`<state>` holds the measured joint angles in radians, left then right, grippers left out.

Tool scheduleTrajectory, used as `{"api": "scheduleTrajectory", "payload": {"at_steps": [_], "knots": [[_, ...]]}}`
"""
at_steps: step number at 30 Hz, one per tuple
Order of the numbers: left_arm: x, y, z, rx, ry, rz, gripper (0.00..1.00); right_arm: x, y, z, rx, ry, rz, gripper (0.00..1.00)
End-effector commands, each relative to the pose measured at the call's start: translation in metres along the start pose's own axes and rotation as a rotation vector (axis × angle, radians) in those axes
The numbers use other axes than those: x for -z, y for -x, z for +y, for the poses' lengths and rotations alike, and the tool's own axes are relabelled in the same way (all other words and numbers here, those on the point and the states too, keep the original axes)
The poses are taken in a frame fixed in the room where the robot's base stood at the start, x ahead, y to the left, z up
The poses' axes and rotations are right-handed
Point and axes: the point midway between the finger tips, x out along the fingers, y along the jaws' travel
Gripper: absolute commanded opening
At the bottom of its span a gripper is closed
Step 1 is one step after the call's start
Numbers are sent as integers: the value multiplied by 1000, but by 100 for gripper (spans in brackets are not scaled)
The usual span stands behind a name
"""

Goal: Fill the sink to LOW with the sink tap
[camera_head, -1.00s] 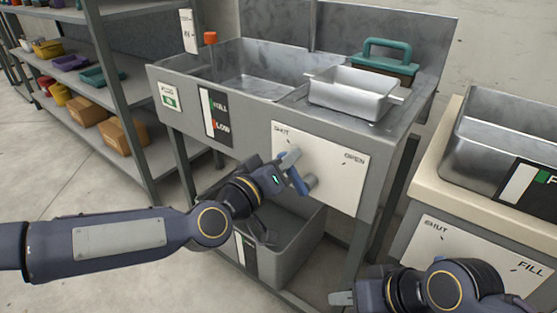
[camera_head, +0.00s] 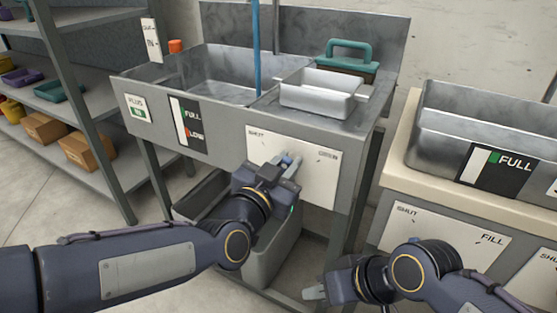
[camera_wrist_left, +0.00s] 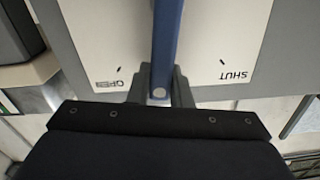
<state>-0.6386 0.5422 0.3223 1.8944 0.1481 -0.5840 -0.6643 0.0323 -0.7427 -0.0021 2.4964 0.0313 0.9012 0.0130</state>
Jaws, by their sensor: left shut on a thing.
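The grey metal sink (camera_head: 215,75) stands at the centre back. A blue stream of water (camera_head: 257,50) comes down into it. On its front, a level gauge (camera_head: 187,125) is marked FULL above LOW; I cannot read a level on it. The white tap plate (camera_head: 318,185) is marked SHUT at left and OPEN at right. My left gripper (camera_head: 290,160) is at this plate, shut on the blue tap lever, which also shows in the left wrist view (camera_wrist_left: 167,40). My right gripper (camera_head: 314,288) is low at front right, apart from the sink; its opening is unclear.
A metal tray (camera_head: 320,95) and a teal-handled thing (camera_head: 350,55) sit on the sink's right side. A plug sign (camera_head: 137,110) reads IN. A grey bin (camera_head: 265,255) is below. Another basin (camera_head: 440,135) stands at right, shelves (camera_head: 95,110) at left.

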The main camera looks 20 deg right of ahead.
Motion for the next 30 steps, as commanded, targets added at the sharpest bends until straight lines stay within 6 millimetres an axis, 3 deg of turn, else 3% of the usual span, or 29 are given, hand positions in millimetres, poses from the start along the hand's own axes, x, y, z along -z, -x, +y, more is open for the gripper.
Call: {"api": "scheduleTrajectory", "payload": {"at_steps": [12, 28, 29, 30], "knots": [[-2, 0, 12, -1, -177, -2, 0, 1, 1, 0, 0, 0, 0, 36], [-3, 0, 14, -1, -195, -3, 0, 1, 1, 0, 0, 0, 0, 36], [-3, 0, 14, -1, -195, -3, 22, 1, 1, 0, 0, 0, 0, 36], [-3, 0, 14, -1, -195, -3, 27, 1, 1, 0, 0, 0, 0, 36]]}}
